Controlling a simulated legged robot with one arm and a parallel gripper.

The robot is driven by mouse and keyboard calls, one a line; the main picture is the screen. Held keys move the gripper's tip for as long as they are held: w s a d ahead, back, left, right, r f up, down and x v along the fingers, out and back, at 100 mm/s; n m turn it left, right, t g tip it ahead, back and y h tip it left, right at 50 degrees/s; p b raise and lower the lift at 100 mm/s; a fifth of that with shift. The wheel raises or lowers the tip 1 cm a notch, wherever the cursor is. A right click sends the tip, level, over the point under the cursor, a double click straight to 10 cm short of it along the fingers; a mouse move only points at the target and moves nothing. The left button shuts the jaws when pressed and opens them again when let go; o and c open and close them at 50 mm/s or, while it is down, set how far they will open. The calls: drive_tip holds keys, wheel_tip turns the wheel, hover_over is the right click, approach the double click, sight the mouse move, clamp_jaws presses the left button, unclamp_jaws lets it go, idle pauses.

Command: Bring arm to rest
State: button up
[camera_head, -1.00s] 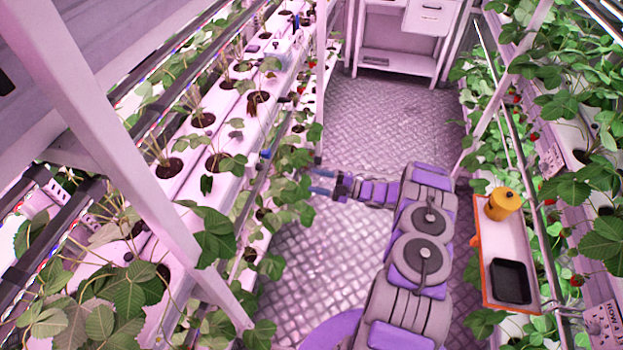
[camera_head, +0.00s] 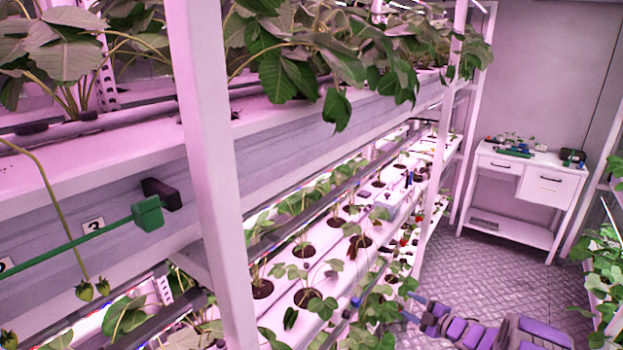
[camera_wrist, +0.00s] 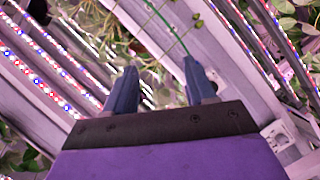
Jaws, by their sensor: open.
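My arm (camera_head: 480,331) reaches in from the bottom right of the head view and points left, toward the lower level of the plant rack. My gripper (camera_head: 411,308) is at its end, low over the aisle and close to the rack's leaves. In the wrist view my gripper (camera_wrist: 159,64) has its two blue fingers apart, with nothing held between them. A thin green stem or rod (camera_wrist: 168,28) shows beyond the fingers; I cannot tell how far away it is.
A white rack post (camera_head: 205,150) stands close on the left. Planting troughs (camera_head: 330,262) run along the left side. A white desk (camera_head: 527,172) stands at the aisle's far end, and more plants (camera_head: 606,265) line the right. The metal floor (camera_head: 490,265) between is clear.

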drive_tip(key=w+d+r+m+h, duration=0.2)
drive_tip(key=d+r+m+h, duration=0.2)
drive_tip(key=r+m+h, duration=0.55)
drive_tip(key=s+a+r+m+g+h+b, duration=0.2)
drive_tip(key=s+r+g+h, duration=0.15)
drive_tip(key=s+r, duration=0.6)
drive_tip(key=s+a+m+g+y, duration=0.1)
drive_tip(key=s+a, duration=0.5)
drive_tip(key=s, duration=0.9)
drive_tip(key=s+a+m+g+y, duration=0.1)
drive_tip(key=s+a+m+g, duration=0.2)
drive_tip(key=s, duration=1.2)
drive_tip(key=s+a+m+g+y, duration=0.2)
drive_tip(key=s+a+g, duration=0.5)
drive_tip(key=s+a, duration=0.4)
drive_tip(key=s+m+b, duration=0.1)
drive_tip(key=s, duration=0.4)
drive_tip(key=shift+a+r, duration=0.2)
